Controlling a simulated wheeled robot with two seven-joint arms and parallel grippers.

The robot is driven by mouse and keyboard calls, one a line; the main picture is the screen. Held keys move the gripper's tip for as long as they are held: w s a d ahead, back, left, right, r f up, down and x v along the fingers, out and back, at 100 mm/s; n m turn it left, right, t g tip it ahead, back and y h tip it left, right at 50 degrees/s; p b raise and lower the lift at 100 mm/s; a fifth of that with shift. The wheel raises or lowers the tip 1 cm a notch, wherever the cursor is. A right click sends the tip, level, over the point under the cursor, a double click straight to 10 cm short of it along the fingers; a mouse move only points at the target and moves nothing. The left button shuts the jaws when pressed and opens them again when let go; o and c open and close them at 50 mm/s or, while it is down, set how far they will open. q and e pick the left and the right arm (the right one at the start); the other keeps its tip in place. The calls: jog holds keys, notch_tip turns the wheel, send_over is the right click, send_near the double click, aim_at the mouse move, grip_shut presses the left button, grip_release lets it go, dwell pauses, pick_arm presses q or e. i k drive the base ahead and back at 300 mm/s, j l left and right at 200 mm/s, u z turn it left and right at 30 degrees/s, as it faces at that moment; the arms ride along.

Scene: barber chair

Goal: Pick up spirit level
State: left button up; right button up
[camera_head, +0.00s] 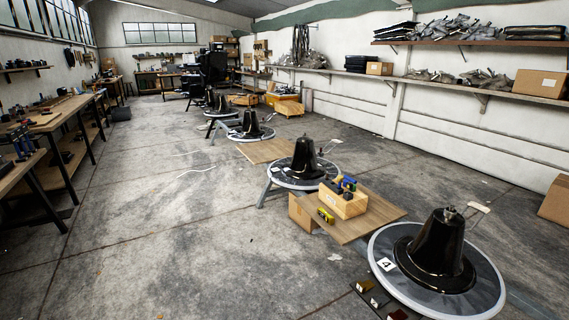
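A small yellow object (326,215) lies on the wooden board (372,226) at the right of centre. It may be the spirit level, but it is too small to tell for sure. It lies beside the front left of a light wooden box (343,202) that holds blue, green and dark items. No other thing in view is clearly a spirit level. Neither of my grippers is in view.
A round grey stand numbered 4 with a black bell-shaped piece (436,252) stands just right of the board. Similar stands (303,165) line up behind. Workbenches (50,118) run along the left. The concrete floor (150,220) between is mostly clear.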

aim_at(324, 215)
jog(key=i+z, duration=0.1)
jog(key=i, duration=0.75)
jog(key=i+j, duration=0.15)
jog(key=i, duration=0.7)
jog(key=i+j+z, duration=0.1)
jog(key=i+z, duration=0.35)
jog(key=i+j+z, duration=0.2)
jog(key=i+z, duration=0.25)
jog(key=i+j+z, duration=0.25)
jog(key=z, duration=0.15)
jog(key=i+j+z, duration=0.3)
jog(key=j+z, duration=0.15)
jog(key=i+j+z, duration=0.15)
jog(key=j+z, duration=0.3)
jog(key=j, duration=0.15)
jog(key=i+j+z, duration=0.1)
jog(key=j+z, duration=0.35)
jog(key=j, duration=0.15)
